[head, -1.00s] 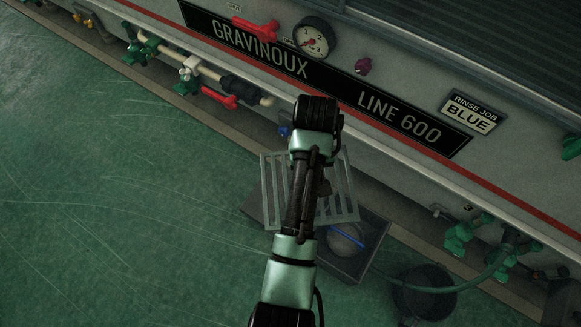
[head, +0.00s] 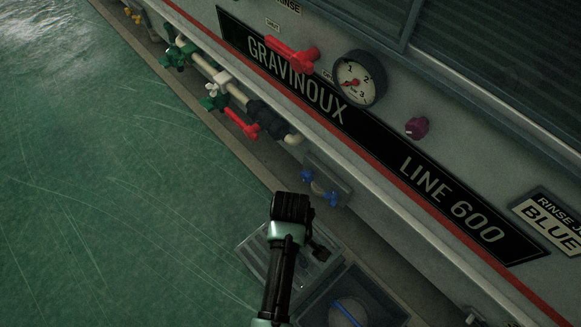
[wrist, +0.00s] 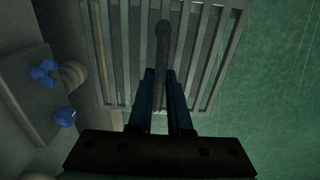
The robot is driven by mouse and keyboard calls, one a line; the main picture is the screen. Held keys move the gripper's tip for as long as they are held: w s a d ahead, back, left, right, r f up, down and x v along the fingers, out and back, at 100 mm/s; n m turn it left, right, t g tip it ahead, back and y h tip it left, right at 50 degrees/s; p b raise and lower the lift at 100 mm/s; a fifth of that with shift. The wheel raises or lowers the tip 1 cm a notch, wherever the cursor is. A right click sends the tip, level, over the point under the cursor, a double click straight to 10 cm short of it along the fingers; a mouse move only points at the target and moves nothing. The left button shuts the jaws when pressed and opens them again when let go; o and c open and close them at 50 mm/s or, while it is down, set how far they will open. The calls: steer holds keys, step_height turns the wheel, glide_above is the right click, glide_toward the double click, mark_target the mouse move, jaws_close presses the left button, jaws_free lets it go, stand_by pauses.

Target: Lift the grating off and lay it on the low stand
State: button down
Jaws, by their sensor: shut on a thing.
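The grating (wrist: 226,50) is a grey slatted panel in the wrist view, spread beneath and beyond my fingers. My gripper (wrist: 162,78) is shut on its dark raised handle, which runs up between the two fingers. In the head view the grating (head: 255,262) shows on both sides of my arm, low over the floor beside the machine. My arm hides its middle and most of the gripper there. I cannot make out the low stand apart from the grating, nor tell whether the grating rests on anything.
A dark square opening (head: 350,312) with a blue strip in it lies just right of the grating. The machine wall (head: 400,210) runs along the right, with blue valve knobs (head: 319,188) low on it. Green floor (head: 110,200) is clear on the left.

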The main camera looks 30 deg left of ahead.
step_height(320, 180, down, 3)
steer(key=shift+r+b, duration=0.2)
steer(key=shift+b, duration=1.05)
steer(key=shift+w+f+b, duration=0.1)
steer(key=shift+f+b, duration=0.3)
steer(key=shift+f, duration=0.6)
steer(key=shift+r+p, duration=0.1)
steer(key=shift+p, duration=0.35)
steer(key=shift+f+b, duration=0.7)
steer(key=shift+f, duration=0.5)
steer(key=c, duration=0.8)
jaws_free()
steer(key=shift+o, duration=0.2)
steer(key=shift+f, duration=0.1)
step_height(320, 180, up, 13)
steer(key=p, duration=0.9)
